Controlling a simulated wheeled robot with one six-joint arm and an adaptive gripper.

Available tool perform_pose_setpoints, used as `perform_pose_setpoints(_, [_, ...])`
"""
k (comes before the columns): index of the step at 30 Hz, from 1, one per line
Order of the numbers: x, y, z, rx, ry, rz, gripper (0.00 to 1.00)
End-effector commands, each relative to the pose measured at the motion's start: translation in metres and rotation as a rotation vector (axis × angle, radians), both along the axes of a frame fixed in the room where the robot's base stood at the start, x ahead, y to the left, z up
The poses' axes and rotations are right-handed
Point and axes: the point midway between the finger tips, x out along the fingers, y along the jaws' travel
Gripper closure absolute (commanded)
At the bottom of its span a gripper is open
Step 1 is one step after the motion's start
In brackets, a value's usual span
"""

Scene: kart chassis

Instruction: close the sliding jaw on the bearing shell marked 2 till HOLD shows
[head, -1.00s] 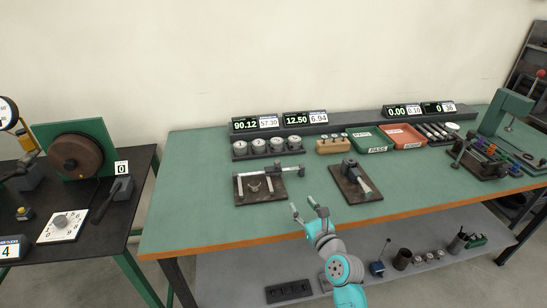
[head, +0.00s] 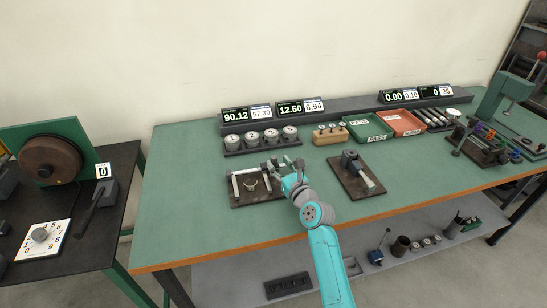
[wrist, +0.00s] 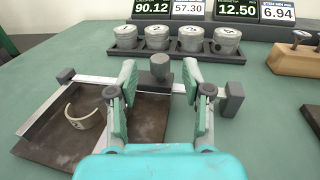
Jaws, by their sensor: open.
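The measuring fixture (head: 236,203) lies on the bench, a dark plate with a pale rail. The cream half-ring bearing shell (head: 250,184) rests on it and also shows in the wrist view (wrist: 84,113); its small mark is unreadable. The sliding jaw's dark block with a round knob (wrist: 160,68) sits on the rail, right of the shell. My gripper (wrist: 159,72) is open, one finger on each side of the knob, with nothing held; whether they touch is unclear. In the head view my gripper (head: 284,168) is at the fixture's right side. No HOLD sign is legible.
Black rail end blocks stand left (wrist: 65,76) and right (wrist: 235,98). A rack of numbered grey cylinders (wrist: 198,54) stands behind, below the displays (wrist: 186,9). A wooden block (wrist: 298,60) is at right. Another dark plate with a tool (head: 359,176) lies to the right.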

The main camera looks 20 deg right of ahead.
Motion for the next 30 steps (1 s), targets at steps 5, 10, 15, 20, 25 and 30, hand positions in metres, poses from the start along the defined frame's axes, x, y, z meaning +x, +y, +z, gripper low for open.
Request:
perform_pose_setpoints(5, [0.026, 0.006, 0.0, 0.001, 0.001, 0.002, 0.51])
perform_pose_setpoints(10, [0.039, 0.008, 0.0, 0.0, 0.0, 0.001, 0.51])
perform_pose_setpoints(15, [0.043, 0.009, 0.0, 0.0, 0.0, 0.0, 0.51])
perform_pose_setpoints(20, [0.042, 0.009, 0.0, 0.0, 0.0, 0.0, 0.51])
perform_pose_setpoints(25, [0.042, 0.009, 0.0, 0.0, 0.0, 0.0, 0.85])
perform_pose_setpoints(30, [0.042, 0.009, 0.0, 0.0, 0.0, 0.0, 1.0])
